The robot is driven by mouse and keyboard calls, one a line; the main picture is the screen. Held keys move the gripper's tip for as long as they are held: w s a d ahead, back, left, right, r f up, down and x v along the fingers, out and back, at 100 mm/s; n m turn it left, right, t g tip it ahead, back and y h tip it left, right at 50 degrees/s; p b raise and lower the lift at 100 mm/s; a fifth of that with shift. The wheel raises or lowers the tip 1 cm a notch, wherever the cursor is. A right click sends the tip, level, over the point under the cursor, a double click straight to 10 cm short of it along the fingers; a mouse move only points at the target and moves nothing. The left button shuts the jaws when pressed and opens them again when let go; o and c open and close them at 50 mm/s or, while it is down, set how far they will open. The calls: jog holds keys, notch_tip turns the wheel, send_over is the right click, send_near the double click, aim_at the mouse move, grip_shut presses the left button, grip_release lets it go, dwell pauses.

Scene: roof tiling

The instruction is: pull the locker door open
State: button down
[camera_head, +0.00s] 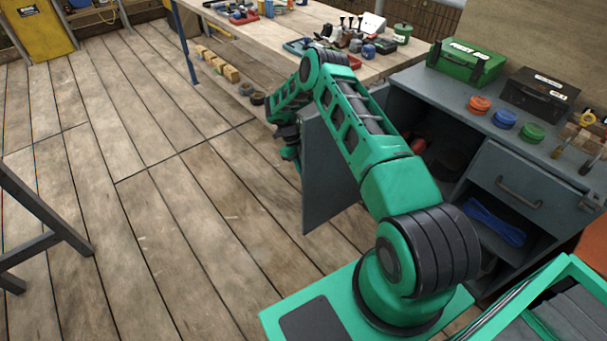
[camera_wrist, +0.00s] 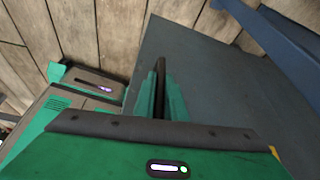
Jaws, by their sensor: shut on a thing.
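The locker door (camera_head: 325,185) is a flat grey panel that stands swung out from the grey cabinet, so the dark inside shows. In the wrist view the door (camera_wrist: 225,85) fills the middle and right. My gripper (camera_head: 290,150) is at the door's outer face, left of it in the head view. In the wrist view the green fingers of my gripper (camera_wrist: 160,95) are shut on a dark upright bar, the door handle (camera_wrist: 160,68). My arm hides part of the door and of the cabinet opening in the head view.
A grey cabinet with a drawer (camera_head: 510,185) carries a green box (camera_head: 465,65), a black case (camera_head: 540,92) and coloured discs. A wooden workbench (camera_head: 330,25) with tools stands behind the door. A dark frame (camera_head: 45,215) stands at left. The plank floor between is clear.

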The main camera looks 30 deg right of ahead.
jog(key=shift+a, duration=0.15)
jog(key=c, duration=1.8)
grip_release()
jog(key=v, duration=1)
jog(key=shift+w+r, duration=0.15)
jog(key=shift+r, duration=0.15)
